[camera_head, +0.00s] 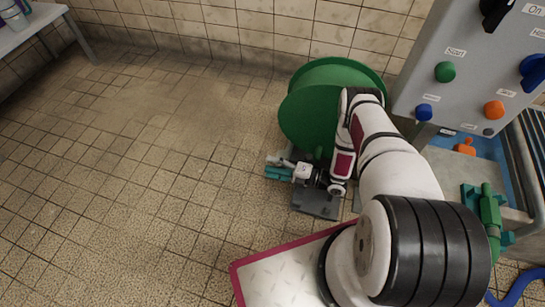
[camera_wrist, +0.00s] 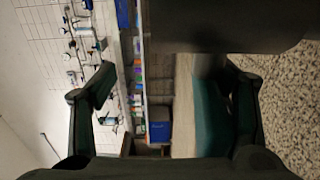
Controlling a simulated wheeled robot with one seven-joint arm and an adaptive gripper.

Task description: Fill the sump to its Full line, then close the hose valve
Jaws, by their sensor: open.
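My gripper (camera_head: 274,166) is low beside the green hose reel (camera_head: 318,112) in the head view, pointing left. Its two dark fingers stand apart in the wrist view (camera_wrist: 168,98). A teal piece (camera_head: 279,174) lies at the fingers in the head view. A teal surface (camera_wrist: 209,112) also shows near the right finger in the wrist view; I cannot tell whether it is touched or which part it is. A blue basin (camera_head: 488,156), perhaps the sump, lies partly hidden under the panel at right, with an orange piece (camera_head: 465,147). No Full line or water level is readable.
A grey control panel (camera_head: 465,75) with labelled knobs stands at right. Below it are a green valve-like fitting (camera_head: 490,211) and a blue hose (camera_head: 515,290). A table (camera_head: 30,28) stands at top left. Tiled floor at left is clear.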

